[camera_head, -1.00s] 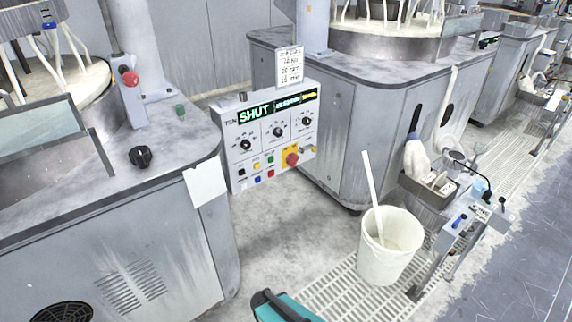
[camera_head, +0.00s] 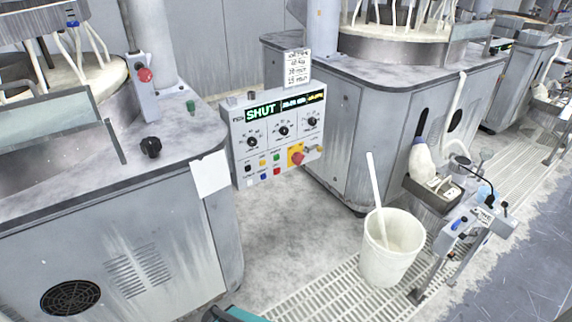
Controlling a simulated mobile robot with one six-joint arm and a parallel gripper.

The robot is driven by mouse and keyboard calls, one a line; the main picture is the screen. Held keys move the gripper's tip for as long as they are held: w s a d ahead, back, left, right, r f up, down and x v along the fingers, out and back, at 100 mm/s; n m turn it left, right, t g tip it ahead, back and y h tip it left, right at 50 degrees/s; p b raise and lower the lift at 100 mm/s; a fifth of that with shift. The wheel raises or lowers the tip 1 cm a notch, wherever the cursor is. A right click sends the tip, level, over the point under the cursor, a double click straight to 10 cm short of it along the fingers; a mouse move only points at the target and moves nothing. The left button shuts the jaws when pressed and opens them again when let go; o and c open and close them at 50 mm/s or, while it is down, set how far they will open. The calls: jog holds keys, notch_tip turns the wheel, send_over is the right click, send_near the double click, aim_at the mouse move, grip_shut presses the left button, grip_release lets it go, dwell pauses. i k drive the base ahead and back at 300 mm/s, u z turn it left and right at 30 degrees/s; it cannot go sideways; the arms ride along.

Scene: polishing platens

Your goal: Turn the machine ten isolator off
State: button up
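A control panel (camera_head: 238,140) stands between two polishing machines, left of the middle. Its display (camera_head: 263,111) reads SHUT in green, with smaller text beside it. Below the display are three black dials and several coloured buttons. A red knob on a yellow plate (camera_head: 296,153) sits at the panel's lower right. A separate black knob (camera_head: 150,147) sits on the left machine's top. I cannot read a machine number, and cannot tell which control is the isolator or how it is set.
The left machine (camera_head: 110,235) and the machine behind (camera_head: 320,130) flank the panel. A white bucket (camera_head: 390,265) with a stick stands on the floor grating (camera_head: 315,297), right of the panel. A small bench (camera_head: 470,225) stands farther right. Pale floor (camera_head: 285,230) before the panel is clear.

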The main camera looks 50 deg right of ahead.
aim_at(298, 158)
jog(key=u, duration=0.2)
jog(key=k, duration=0.9)
jog(key=z, duration=0.5)
jog(key=i, duration=1.3)
